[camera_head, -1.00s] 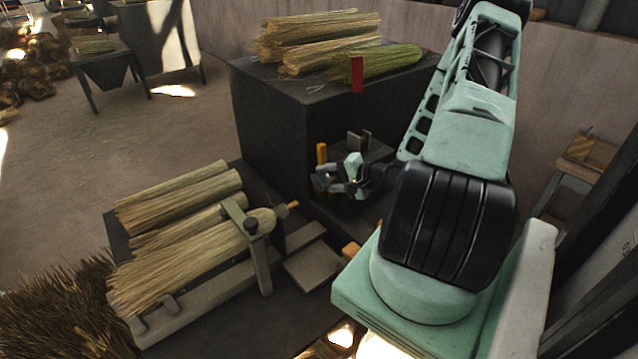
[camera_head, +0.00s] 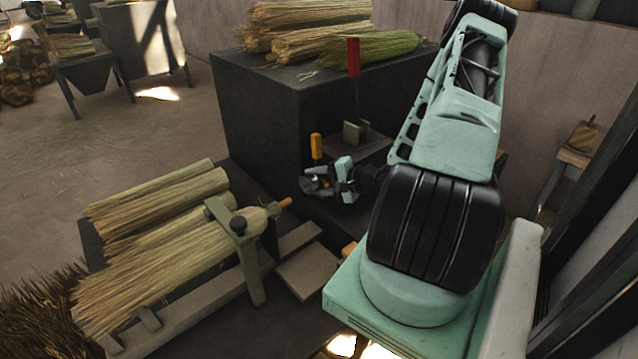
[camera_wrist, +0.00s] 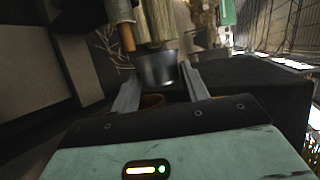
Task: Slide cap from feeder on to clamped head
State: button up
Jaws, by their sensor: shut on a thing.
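My gripper (camera_head: 328,186) is in the middle of the head view, low beside the dark box and pointing left. It is shut on the cap, a dark grey metallic cup (camera_wrist: 157,68) seen between the two fingers in the wrist view. In the head view the cap is small and hard to make out. A small stand with upright plates (camera_head: 355,132), perhaps the feeder, is just behind my gripper.
An orange upright piece (camera_head: 316,147) stands close beside my gripper. More bundles (camera_head: 160,195) lie beside the clamped head. A grey plate (camera_head: 308,272) is in front.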

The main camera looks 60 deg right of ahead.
aim_at(283, 207)
jog(key=shift+w+f+b, duration=2.7)
jog(key=shift+f+b, duration=1.25)
jog(key=shift+b, duration=0.2)
jog(key=shift+w+a, duration=0.25)
jog(key=shift+a, duration=0.9)
jog(key=shift+w+a, duration=0.25)
jog(key=shift+a, duration=0.85)
jog(key=shift+w+a, duration=0.25)
jog(key=shift+a, duration=0.9)
jog(key=o, duration=1)
jog(key=shift+a, duration=0.1)
